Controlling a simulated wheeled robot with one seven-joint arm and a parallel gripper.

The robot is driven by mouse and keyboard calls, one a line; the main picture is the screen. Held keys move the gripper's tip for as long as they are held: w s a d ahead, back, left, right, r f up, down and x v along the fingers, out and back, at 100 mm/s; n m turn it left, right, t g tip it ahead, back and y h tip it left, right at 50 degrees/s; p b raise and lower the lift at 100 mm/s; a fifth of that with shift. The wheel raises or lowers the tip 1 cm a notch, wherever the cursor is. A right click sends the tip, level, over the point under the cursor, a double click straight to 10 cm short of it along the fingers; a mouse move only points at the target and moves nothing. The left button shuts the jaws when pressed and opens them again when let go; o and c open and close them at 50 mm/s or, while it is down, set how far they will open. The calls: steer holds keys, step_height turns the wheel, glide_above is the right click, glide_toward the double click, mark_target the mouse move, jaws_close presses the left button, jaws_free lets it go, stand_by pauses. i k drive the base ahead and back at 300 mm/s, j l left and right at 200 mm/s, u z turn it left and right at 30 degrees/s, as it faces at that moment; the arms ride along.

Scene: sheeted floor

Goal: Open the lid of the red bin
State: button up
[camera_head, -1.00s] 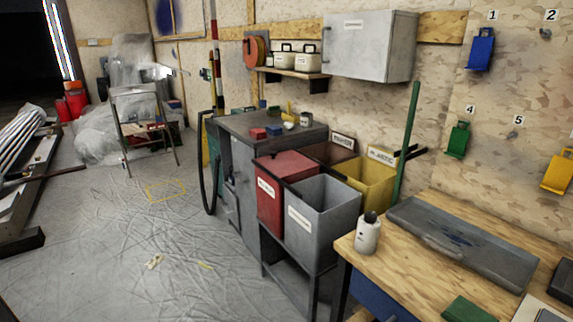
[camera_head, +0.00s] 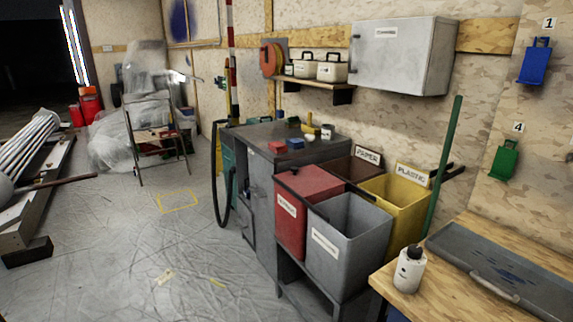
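The red bin (camera_head: 291,226) stands on a dark metal stand in the middle of the head view. A flat red lid (camera_head: 310,182) covers its top and looks shut. A white label is on its front face. My gripper is not in view.
An open grey bin (camera_head: 336,262) stands right of the red one. A yellow bin (camera_head: 402,207) and a brown bin (camera_head: 349,169) stand behind. A grey cabinet (camera_head: 262,200) adjoins on the left. A workbench (camera_head: 409,299) with a white bottle (camera_head: 409,270) is at right. Floor at left is mostly clear.

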mark_target(310, 180)
steer(key=i+j, duration=2.6)
